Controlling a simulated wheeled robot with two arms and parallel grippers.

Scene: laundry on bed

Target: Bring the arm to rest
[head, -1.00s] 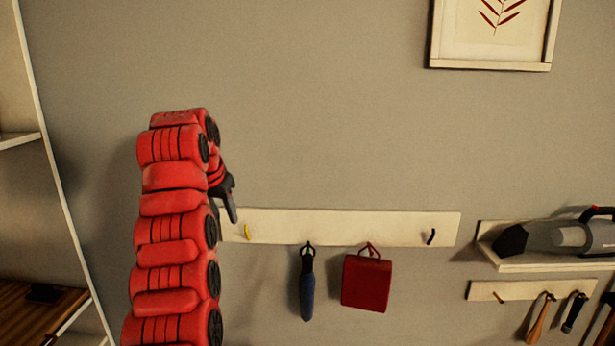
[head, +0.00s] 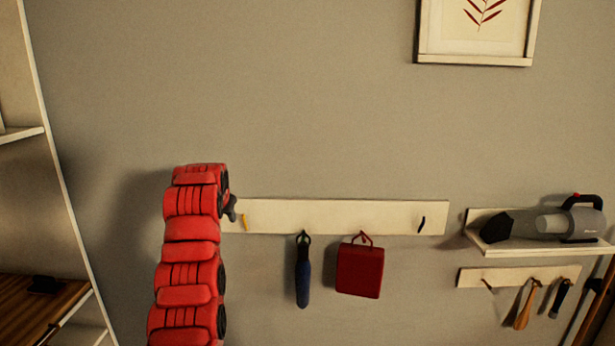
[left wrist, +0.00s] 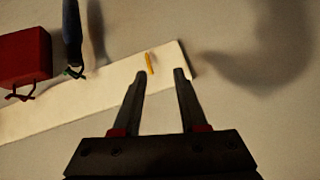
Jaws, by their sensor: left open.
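My left arm rises in red segments at the left of the head view. My left gripper (head: 231,208) is mostly hidden behind the arm there, close to the left end of the white hook rail (head: 340,217). In the left wrist view the gripper (left wrist: 158,75) is open, with nothing between its two dark fingers. A yellow hook (left wrist: 149,63) on the rail shows just beyond the fingertips. Whether the fingers touch the rail I cannot tell. My right gripper is in neither view.
A blue-handled item (head: 303,275) and a red bag-like item (head: 360,270) hang from the rail. A shelf (head: 490,247) with a handheld vacuum (head: 550,223) is at right, above a smaller rail (head: 520,275) with hanging tools. A shelf unit stands at left.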

